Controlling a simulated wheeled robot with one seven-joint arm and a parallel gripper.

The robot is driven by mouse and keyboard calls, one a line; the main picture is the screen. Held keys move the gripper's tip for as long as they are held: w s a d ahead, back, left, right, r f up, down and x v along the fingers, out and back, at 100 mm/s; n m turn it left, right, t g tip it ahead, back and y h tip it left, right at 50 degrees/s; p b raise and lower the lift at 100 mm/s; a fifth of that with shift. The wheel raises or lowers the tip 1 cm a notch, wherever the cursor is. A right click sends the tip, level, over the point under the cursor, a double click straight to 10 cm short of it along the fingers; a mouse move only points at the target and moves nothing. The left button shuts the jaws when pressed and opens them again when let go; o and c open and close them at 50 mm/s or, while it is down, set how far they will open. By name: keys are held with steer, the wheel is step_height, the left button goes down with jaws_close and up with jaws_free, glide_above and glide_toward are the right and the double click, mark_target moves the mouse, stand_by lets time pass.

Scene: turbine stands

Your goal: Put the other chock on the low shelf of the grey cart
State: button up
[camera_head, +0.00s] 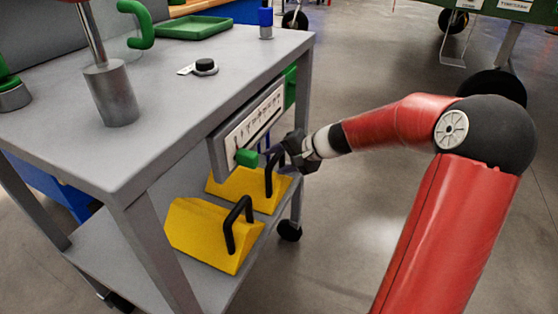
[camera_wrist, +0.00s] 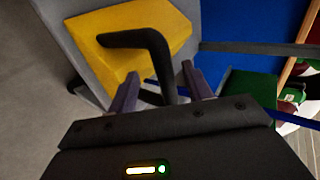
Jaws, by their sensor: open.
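Two yellow chocks with black loop handles rest on the low shelf (camera_head: 120,232) of the grey cart (camera_head: 165,80). The nearer chock (camera_head: 198,234) sits towards the front of the picture. The farther chock (camera_head: 226,190) sits behind it, near the wheel-side leg. My gripper (camera_head: 283,155) is at the farther chock's handle, reaching in from the right. In the wrist view my gripper (camera_wrist: 160,70) is open, with the black handle (camera_wrist: 158,52) of the yellow chock (camera_wrist: 150,18) between its fingers. Whether the fingers touch the handle cannot be told.
A labelled panel with a green block (camera_head: 247,158) hangs under the cart top, close to my gripper. A metal cylinder (camera_head: 108,92), a black knob (camera_head: 205,66) and a green tray (camera_head: 194,27) are on top.

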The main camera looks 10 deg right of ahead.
steer(key=p+v, duration=0.2)
steer(key=v, duration=0.5)
steer(key=shift+p, duration=0.3)
stand_by(0.3)
steer(key=s+a+r+n+g+h+p, duration=0.1)
steer(key=s+a+r+n+g+h, duration=0.1)
steer(key=s+a, duration=0.3)
steer(key=s+a+r+n+g+h, duration=0.1)
steer(key=s+a+n+h, duration=0.15)
steer(key=s, duration=0.45)
steer(key=s+d+r+n+t+h, duration=0.1)
steer(key=s+r+h, duration=0.1)
steer(key=s, duration=0.5)
steer(key=s+d+r+n+t+h+p, duration=0.1)
steer(key=s+r, duration=0.3)
steer(key=s, duration=0.4)
steer(key=shift+s+d+n+h, duration=0.35)
steer(key=shift+n+h, duration=0.1)
steer(key=shift+n, duration=0.1)
steer(key=shift+r, duration=0.1)
